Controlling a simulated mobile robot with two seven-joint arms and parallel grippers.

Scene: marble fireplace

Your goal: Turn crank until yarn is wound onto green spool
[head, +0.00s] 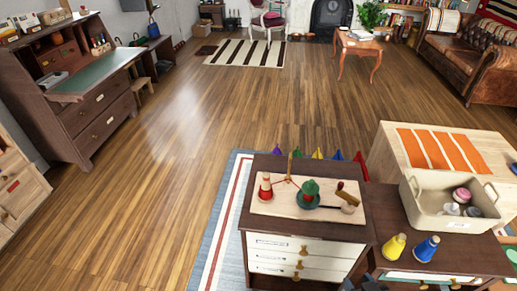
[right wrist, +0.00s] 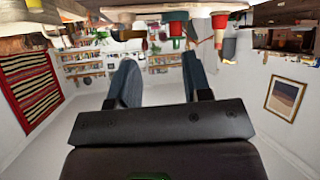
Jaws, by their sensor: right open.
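The green spool (head: 310,187) stands on a wooden board (head: 268,208) on top of a small cabinet, with a red band around its lower part. A red spool (head: 265,187) stands at the board's left, and a thin red strand runs from it towards a post (head: 289,168) and the green spool. The crank (head: 348,197), with a wooden handle, is right of the green spool. My right gripper (head: 370,284) is at the bottom edge, in front of the cabinet and apart from the crank. Its spread, empty fingers (right wrist: 158,62) show in the right wrist view, where the scene is upside down. My left gripper is out of view.
Right of the cabinet, a lower table holds a yellow cone spool (head: 395,247), a blue one (head: 426,249) and a beige bin (head: 433,208) with spools inside. Several coloured cones show behind the cabinet. The wooden floor (head: 170,200) to the left is clear.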

